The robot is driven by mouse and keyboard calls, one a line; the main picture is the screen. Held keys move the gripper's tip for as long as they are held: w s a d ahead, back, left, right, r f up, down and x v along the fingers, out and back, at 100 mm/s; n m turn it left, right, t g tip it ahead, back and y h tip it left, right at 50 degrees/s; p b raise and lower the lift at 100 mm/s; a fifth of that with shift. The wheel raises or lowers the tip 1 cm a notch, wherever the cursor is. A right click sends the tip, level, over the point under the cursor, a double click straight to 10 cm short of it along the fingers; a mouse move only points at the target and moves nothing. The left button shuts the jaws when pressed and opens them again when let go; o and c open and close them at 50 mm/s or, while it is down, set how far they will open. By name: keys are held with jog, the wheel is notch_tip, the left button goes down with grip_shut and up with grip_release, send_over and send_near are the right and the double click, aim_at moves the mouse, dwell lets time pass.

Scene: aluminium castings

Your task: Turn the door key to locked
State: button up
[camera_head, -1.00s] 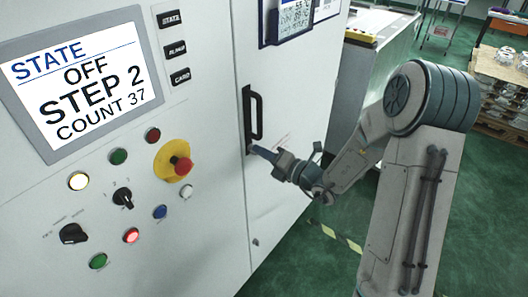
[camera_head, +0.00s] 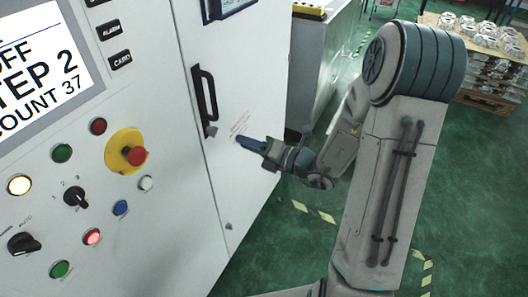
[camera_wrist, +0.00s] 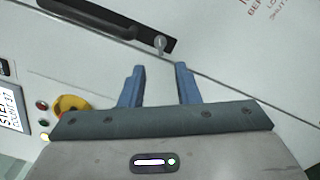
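The door key (camera_wrist: 160,43) shows in the wrist view as a small pale metal piece in the dark lock plate below the black door handle (camera_wrist: 95,14). In the head view the key (camera_head: 211,131) is a small grey shape at the lower end of the handle (camera_head: 205,95). My gripper (camera_wrist: 160,82) points at the door with its two blue fingers apart and nothing between them. The key lies beyond the fingertips, clear of them. In the head view my gripper (camera_head: 240,141) is just right of the key.
The control panel left of the door carries a red emergency stop (camera_head: 136,156), several buttons and selector knobs, and a screen (camera_head: 40,65) reading OFF, STEP 2, COUNT 37. A pallet of castings (camera_head: 485,60) stands at the far right. Green floor is open right of the cabinet.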

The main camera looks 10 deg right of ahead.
jog(key=v, duration=0.5)
jog(key=shift+b, duration=0.3)
jog(key=shift+s, duration=0.1)
jog(key=s+a+n+g+h, duration=0.25)
jog(key=s+n+g, duration=0.4)
jog(key=n, duration=0.45)
jog(key=s+a+n+g+h, duration=0.25)
jog(key=s+n+g, duration=0.25)
jog(key=s+n, duration=0.45)
jog(key=d+r+n+t+h, duration=0.4)
jog(key=d+n+h, duration=0.5)
jog(key=n, duration=0.8)
jog(key=shift+s+d+r, duration=0.25)
jog(key=shift+s+r, duration=0.2)
jog(key=shift+r, duration=0.4)
